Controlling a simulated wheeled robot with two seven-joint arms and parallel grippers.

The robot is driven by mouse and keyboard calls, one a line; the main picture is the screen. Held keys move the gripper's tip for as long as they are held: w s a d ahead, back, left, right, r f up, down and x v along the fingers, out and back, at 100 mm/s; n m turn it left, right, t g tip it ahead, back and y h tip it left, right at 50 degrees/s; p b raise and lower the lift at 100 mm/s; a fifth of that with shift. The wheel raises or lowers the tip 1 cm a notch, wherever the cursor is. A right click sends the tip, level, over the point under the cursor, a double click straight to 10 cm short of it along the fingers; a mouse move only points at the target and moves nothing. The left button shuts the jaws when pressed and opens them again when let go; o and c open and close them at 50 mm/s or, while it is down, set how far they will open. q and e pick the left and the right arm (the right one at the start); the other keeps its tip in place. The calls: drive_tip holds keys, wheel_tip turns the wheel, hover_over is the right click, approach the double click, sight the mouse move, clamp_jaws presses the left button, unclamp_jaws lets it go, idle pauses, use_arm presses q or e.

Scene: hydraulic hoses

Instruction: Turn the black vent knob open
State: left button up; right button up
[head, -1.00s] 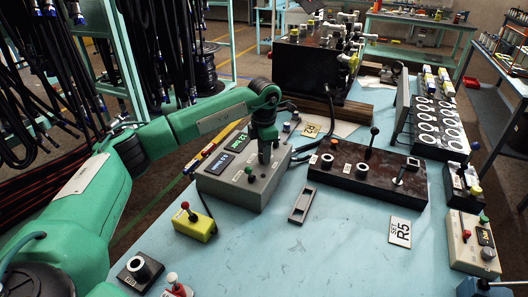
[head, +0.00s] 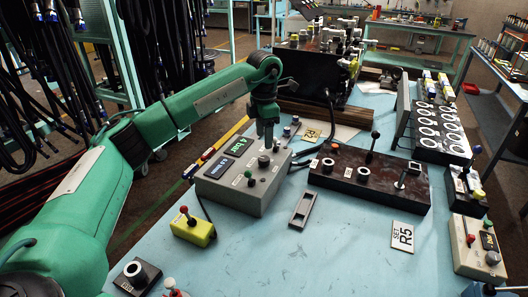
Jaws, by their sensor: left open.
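A grey control box (head: 232,198) with two small displays (head: 237,145) stands on the blue table. A dark round knob (head: 264,161) sits on its top, with smaller knobs around it. I cannot tell its labels or how far it is turned; it looks like the black vent knob. My left gripper (head: 267,141) points down just above and behind this knob, with its tips apart from it. It is open and seems empty. My right gripper does not show.
A dark valve block (head: 368,185) with levers stands right of the box. A yellow box with a red-tipped lever (head: 194,230) is in front. A black pump unit (head: 308,82) is behind. The table's front middle is mostly clear around a grey frame (head: 302,208).

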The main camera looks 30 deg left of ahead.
use_arm(q)
wheel_tip(320, 180, up, 6)
drive_tip(key=shift+b, duration=0.3)
drive_tip(key=shift+r, duration=0.1)
